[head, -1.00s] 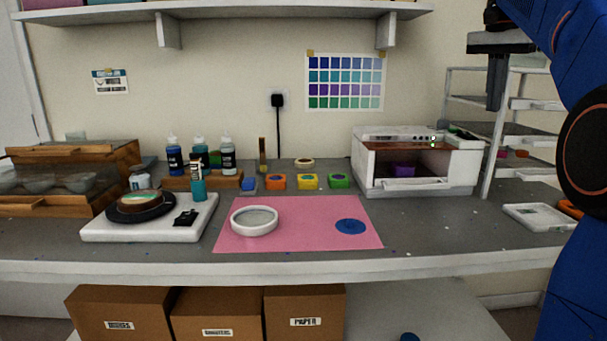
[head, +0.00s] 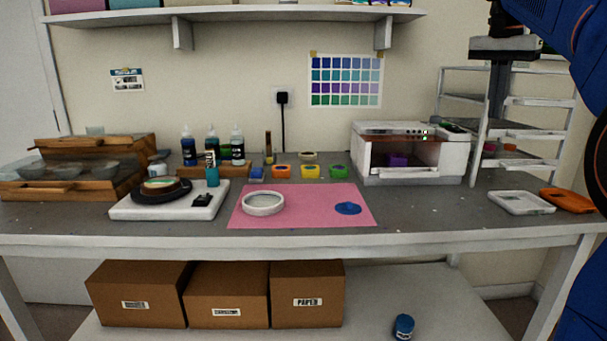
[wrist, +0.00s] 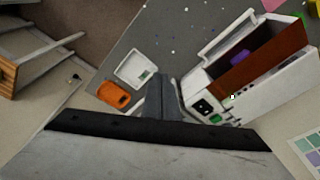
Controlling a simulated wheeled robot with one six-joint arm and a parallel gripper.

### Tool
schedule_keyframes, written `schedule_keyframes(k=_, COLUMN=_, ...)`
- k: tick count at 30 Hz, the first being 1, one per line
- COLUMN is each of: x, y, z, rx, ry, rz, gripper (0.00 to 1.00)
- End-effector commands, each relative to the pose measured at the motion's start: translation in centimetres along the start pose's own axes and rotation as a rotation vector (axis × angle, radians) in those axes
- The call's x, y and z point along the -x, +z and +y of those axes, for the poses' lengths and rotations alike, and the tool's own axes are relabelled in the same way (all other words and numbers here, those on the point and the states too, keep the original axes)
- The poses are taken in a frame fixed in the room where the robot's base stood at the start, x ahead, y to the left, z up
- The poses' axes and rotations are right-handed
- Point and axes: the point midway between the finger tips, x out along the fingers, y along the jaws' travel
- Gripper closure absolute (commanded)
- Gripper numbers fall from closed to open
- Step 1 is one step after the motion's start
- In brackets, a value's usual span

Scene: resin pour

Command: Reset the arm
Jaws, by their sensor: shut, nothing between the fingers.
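My arm is raised at the right of the head view. My gripper (head: 495,118) points down in front of the wire rack, its fingers shut and empty, above the right part of the bench. In the wrist view the gripper's fingers (wrist: 160,88) show as a narrow grey shape at the middle, over the bench near the white tray. The fingertips touch nothing that I can make out.
The rack (head: 545,101), white oven (head: 365,172), white tray (head: 521,203) and orange item (head: 566,200) lie near the arm's side. A pink mat (head: 310,215) holds a white ring (head: 263,209); a scale (head: 130,212) stands left. A blue jar (head: 404,327) sits below.

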Motion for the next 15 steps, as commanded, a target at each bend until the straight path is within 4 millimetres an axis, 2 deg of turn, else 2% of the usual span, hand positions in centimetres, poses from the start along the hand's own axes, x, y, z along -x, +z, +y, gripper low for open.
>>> schedule_keyframes(k=8, x=-1.8, y=3.5, z=0.8, rx=0.101, ry=-0.028, rz=0.017, gripper=1.00)
schedule_keyframes(k=11, x=-3.0, y=5.4, z=1.3, rx=0.157, ry=-0.045, rz=0.028, gripper=1.00)
schedule_keyframes(k=15, x=-5.5, y=9.0, z=2.4, rx=0.259, ry=-0.075, rz=0.048, gripper=1.00)
